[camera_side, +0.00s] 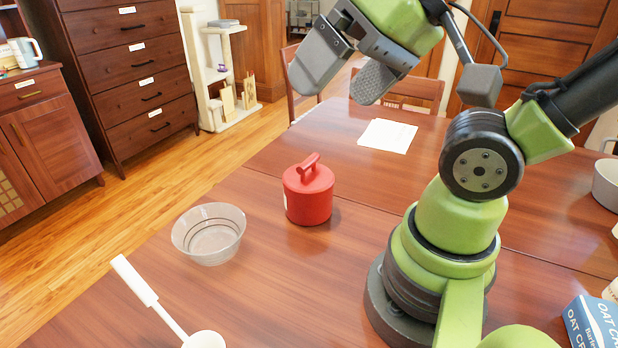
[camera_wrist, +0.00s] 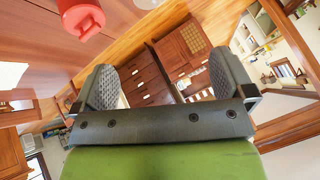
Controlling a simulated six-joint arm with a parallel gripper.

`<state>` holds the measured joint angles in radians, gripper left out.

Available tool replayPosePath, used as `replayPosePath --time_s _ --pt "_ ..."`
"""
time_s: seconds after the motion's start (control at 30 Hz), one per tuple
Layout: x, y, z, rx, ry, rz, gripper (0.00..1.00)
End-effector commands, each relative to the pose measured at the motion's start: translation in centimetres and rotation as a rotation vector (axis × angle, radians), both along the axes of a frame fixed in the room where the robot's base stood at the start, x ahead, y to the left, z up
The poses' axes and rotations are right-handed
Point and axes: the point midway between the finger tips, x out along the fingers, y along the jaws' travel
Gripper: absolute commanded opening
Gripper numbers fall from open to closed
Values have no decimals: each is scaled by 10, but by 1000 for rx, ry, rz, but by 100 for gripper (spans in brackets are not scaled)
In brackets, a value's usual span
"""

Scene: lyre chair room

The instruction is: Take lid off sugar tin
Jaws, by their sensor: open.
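The red sugar tin (camera_side: 308,203) stands upright on the wooden table, with its red lid (camera_side: 308,178) seated on top and a raised handle on the lid. The tin also shows at the top left of the wrist view (camera_wrist: 82,18), partly cut off by the frame edge. My gripper (camera_side: 345,75) is open and empty, raised well above the table, above and to the right of the tin in the side view. Its two grey fingers stand wide apart in the wrist view (camera_wrist: 162,88). Nothing is between them.
A clear glass bowl (camera_side: 209,236) sits to the left of the tin. A white ladle (camera_side: 160,310) lies at the front left. White paper (camera_side: 387,136) lies behind the tin. A blue box (camera_side: 592,322) and a grey pot (camera_side: 606,185) stand at the right. Chairs are behind the table.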

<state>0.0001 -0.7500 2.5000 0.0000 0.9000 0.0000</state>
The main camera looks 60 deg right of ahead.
Motion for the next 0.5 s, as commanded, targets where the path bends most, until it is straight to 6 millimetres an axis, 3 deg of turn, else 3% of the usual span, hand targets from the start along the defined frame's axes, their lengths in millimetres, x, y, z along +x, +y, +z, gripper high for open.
replayPosePath --time_s 0.17,0.27,0.5 --pt "4 -2 -1 29 22 -57 100" --pt "15 -9 -3 112 83 -225 100" --pt "59 -47 -23 452 283 -987 100"
